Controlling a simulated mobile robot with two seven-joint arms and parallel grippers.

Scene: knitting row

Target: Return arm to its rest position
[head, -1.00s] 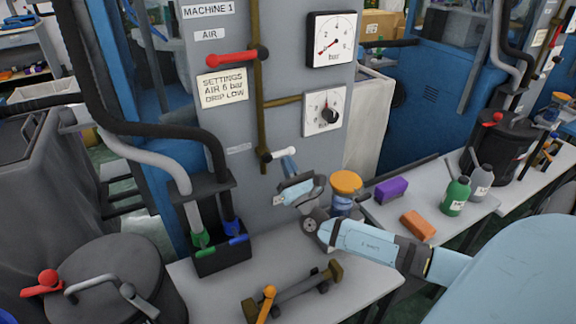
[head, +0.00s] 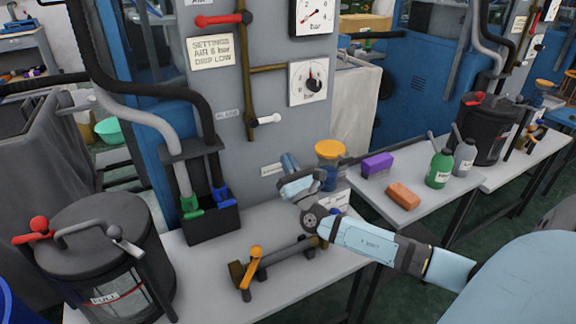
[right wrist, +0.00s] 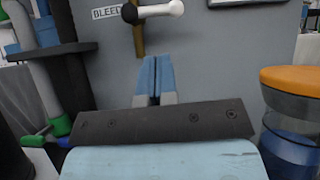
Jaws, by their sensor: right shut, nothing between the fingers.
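My right arm comes in from the right in the head view. Its gripper (head: 289,163) is in front of the grey machine panel, above the near table, beside a blue jar with an orange lid (head: 330,151). In the right wrist view the two blue fingertips (right wrist: 155,78) are shut together with nothing between them. They point toward the panel, below the white-tipped bleed lever (right wrist: 155,11). That lever (head: 264,120) is apart from the gripper in the head view. My left gripper is not in view.
A black holder with hoses (head: 212,221) and a brown fixture with an orange lever (head: 254,262) stand near the arm. A dark drum (head: 97,250) is at left. A purple block (head: 377,164), an orange block (head: 403,195) and bottles (head: 440,168) are on the right table (head: 375,207).

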